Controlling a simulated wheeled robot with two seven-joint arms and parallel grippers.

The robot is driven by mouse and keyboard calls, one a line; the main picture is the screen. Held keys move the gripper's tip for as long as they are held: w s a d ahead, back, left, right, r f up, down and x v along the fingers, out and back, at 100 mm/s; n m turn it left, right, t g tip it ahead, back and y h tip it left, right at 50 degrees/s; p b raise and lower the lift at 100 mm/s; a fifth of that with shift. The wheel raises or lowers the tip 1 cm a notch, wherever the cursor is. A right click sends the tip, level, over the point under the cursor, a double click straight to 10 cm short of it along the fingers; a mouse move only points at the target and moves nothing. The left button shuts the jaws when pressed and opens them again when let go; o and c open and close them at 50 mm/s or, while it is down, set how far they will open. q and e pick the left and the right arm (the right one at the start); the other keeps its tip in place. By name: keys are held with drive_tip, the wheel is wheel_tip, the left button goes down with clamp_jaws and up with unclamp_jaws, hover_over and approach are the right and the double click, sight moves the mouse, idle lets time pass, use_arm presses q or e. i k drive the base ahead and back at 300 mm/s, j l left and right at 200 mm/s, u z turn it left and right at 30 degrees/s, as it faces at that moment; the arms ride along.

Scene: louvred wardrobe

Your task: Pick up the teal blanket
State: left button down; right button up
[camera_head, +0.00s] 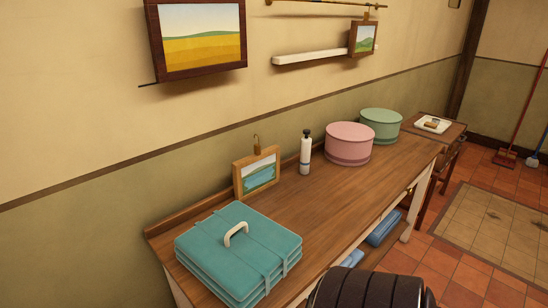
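The teal blanket (207,250) lies folded in layers on the near left end of the wooden table. Teal straps cross it, and a pale handle (236,234) stands up from its top. Nothing is touching it from above. A dark ribbed rounded part at the bottom edge, right of the blanket, looks like part of my own arm. Neither of my grippers shows in this view.
On the wooden table (300,225) stand a small framed picture (257,173), a white bottle (305,155), a pink round box (349,145) and a green round box (381,125). Blue folded cloths (383,228) lie below the tabletop. The tabletop's middle is clear.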

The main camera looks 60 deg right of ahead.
sight(240, 255)
drive_tip(key=z, duration=0.4)
drive_tip(key=l+z, duration=0.15)
drive_tip(key=z, duration=0.25)
drive_tip(key=i+z, duration=0.1)
drive_tip(key=z, duration=0.75)
drive_tip(key=i+l+u, duration=0.2)
drive_tip(key=l, duration=0.7)
drive_tip(key=l+u, duration=0.25)
drive_tip(key=l, duration=0.65)
